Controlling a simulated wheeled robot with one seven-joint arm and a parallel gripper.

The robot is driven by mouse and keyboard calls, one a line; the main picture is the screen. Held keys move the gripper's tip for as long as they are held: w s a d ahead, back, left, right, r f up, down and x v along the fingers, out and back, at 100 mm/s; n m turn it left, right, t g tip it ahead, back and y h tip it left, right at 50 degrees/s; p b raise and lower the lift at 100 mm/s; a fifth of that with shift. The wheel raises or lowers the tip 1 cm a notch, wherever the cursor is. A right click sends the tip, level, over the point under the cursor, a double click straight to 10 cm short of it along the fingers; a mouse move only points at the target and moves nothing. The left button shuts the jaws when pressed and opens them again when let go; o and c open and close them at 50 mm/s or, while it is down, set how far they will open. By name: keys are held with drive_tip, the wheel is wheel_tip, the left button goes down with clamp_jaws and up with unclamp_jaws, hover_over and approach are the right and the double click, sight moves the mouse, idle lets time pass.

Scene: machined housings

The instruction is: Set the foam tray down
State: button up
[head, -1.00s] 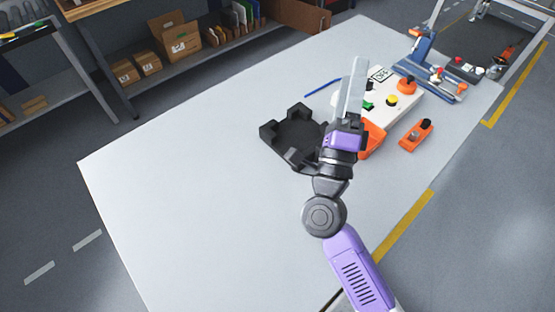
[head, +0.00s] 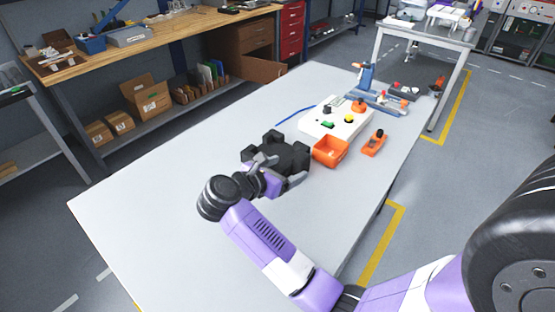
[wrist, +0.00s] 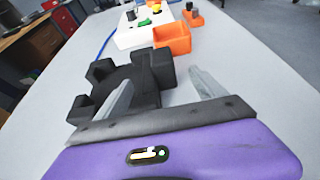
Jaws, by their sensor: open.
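The foam tray (head: 284,152) is a black block with raised corners, lying on the grey table (head: 160,200). In the wrist view the foam tray (wrist: 140,77) is just ahead and to the left of centre. My gripper (head: 279,173) is low at the tray's near side. In the wrist view my gripper (wrist: 158,82) has its two grey fingers spread apart. The left finger overlaps the tray's near side, and the right finger is to the right of it. I cannot tell whether either finger touches the tray.
An orange bin (head: 330,151) stands just right of the tray, with a white control box (head: 338,117) behind it. A small orange part (head: 374,143) lies further right. A blue strip (head: 294,115) lies behind the tray. The table's left part is clear.

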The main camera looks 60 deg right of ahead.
sight(293, 163)
drive_tip(key=shift+p+x, duration=0.65)
drive_tip(key=shift+x, duration=2.95)
drive_tip(key=shift+w+d+r, duration=0.1)
drive_tip(key=shift+w+r, duration=0.05)
drive_tip(key=shift+r, duration=0.05)
drive_tip(key=c, duration=1.6)
drive_tip(key=shift+c, duration=0.2)
